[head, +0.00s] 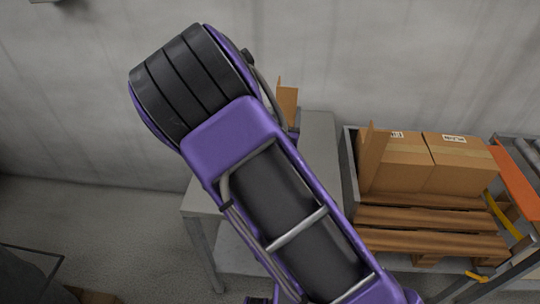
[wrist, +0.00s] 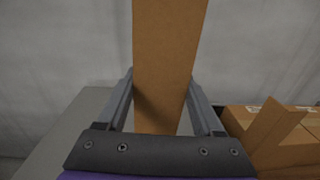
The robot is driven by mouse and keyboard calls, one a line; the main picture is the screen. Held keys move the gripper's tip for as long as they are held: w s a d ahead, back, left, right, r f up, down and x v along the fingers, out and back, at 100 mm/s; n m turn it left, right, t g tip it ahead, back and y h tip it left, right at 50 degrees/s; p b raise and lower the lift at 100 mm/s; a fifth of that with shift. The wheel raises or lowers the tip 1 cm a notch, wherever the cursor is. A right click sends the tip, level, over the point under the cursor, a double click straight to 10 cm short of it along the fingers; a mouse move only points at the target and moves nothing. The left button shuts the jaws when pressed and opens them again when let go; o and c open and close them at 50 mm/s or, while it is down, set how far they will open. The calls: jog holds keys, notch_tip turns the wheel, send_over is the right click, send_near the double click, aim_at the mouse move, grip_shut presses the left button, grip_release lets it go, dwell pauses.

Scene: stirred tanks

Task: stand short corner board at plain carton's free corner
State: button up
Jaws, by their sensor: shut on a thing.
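My gripper (wrist: 161,88) is shut on a brown cardboard corner board (wrist: 170,45), which stands upright between the fingers in the wrist view. In the head view my arm hides most of the gripper, and the board's upper part (head: 287,104) shows just right of the arm, above a grey table. Two brown cartons, a left one (head: 402,168) and a right one (head: 462,170), stand side by side on a wooden pallet to the right. Both tops carry a white label. Another corner board (head: 373,158) stands at the left carton's front left corner, rising above it.
The grey table (head: 320,150) lies under my gripper, left of the pallet (head: 430,222). A dark frame edge stands between them. A roller conveyor with an orange side (head: 515,182) and yellow strips are at the right. A grey wall is behind.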

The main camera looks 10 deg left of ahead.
notch_tip(320, 180, down, 9)
jog(key=a+y+b, duration=0.1)
jog(key=a+b, duration=0.1)
jog(key=shift+w+n, duration=0.3)
jog(key=shift+n, duration=0.1)
jog(key=shift+f+b, duration=0.15)
jog(key=shift+b, duration=0.15)
jog(key=o, duration=1.4)
jog(key=shift+c, duration=0.2)
